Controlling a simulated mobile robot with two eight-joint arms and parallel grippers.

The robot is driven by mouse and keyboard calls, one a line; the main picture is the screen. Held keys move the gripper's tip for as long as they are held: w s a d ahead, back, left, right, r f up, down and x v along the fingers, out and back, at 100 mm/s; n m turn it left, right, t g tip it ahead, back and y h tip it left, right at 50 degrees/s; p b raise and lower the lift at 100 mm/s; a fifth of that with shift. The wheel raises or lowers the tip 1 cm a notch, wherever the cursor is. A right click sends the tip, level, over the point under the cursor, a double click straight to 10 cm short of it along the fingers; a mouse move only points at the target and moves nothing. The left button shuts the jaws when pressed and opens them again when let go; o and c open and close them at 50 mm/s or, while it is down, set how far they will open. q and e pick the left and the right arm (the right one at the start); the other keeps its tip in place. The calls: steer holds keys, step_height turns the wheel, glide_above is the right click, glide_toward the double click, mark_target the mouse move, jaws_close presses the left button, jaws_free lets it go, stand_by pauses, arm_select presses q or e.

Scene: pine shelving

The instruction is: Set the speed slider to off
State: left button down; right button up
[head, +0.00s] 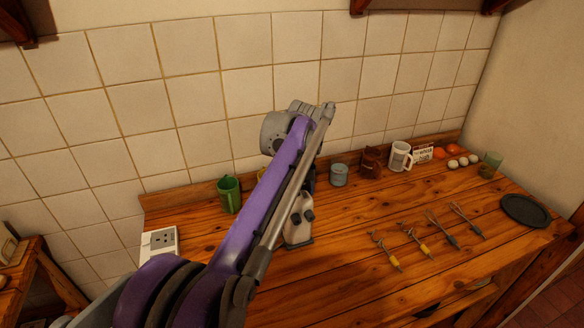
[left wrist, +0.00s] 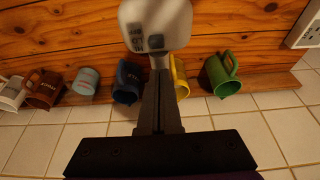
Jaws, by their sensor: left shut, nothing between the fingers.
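A pale grey-white appliance (head: 298,222) with dark buttons stands on the wooden counter, partly hidden behind my left arm in the head view. In the left wrist view the appliance (left wrist: 157,15) is at the top centre, with a dark grey button and small dark marks on its face. My left arm hides this gripper in the head view. My right gripper is not in view.
Several mugs, including a green one (head: 228,194) and a white one (head: 400,156), line the tiled wall. Several whisk-like tools (head: 415,240) and a dark round plate (head: 525,210) lie to the right. A white socket box (head: 159,243) is at left. The front middle counter is clear.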

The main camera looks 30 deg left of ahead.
mark_target(298, 193)
arm_select(q)
steer(key=shift+s+d+r, duration=0.1)
steer(key=shift+s+d, duration=0.7)
steer(key=shift+d, duration=0.1)
steer(key=shift+s+d, duration=0.9)
steer(key=shift+d, duration=0.15)
steer(key=p+v, duration=0.1)
steer(key=v, duration=0.9)
steer(key=shift+r, duration=0.4)
steer(key=s+d+f+m+t+h, duration=0.1)
steer(key=s+d+f+m, duration=0.2)
steer(key=s+f, duration=0.5)
steer(key=s+d+f+m+t+h, duration=0.1)
steer(key=s+d+f+m, duration=0.2)
steer(key=s+f, duration=0.4)
steer(key=s+d+f+m+t+h, duration=0.1)
steer(key=s+d+f+m, duration=0.2)
steer(key=s+f, duration=0.5)
steer(key=shift+s+d+f+m, duration=0.15)
steer(key=shift+s+f+m, duration=0.05)
steer(key=shift+f, duration=0.3)
steer(key=shift+s+d+f+m, duration=0.1)
steer(key=shift+s+f+m, duration=0.1)
steer(key=shift+f, duration=0.3)
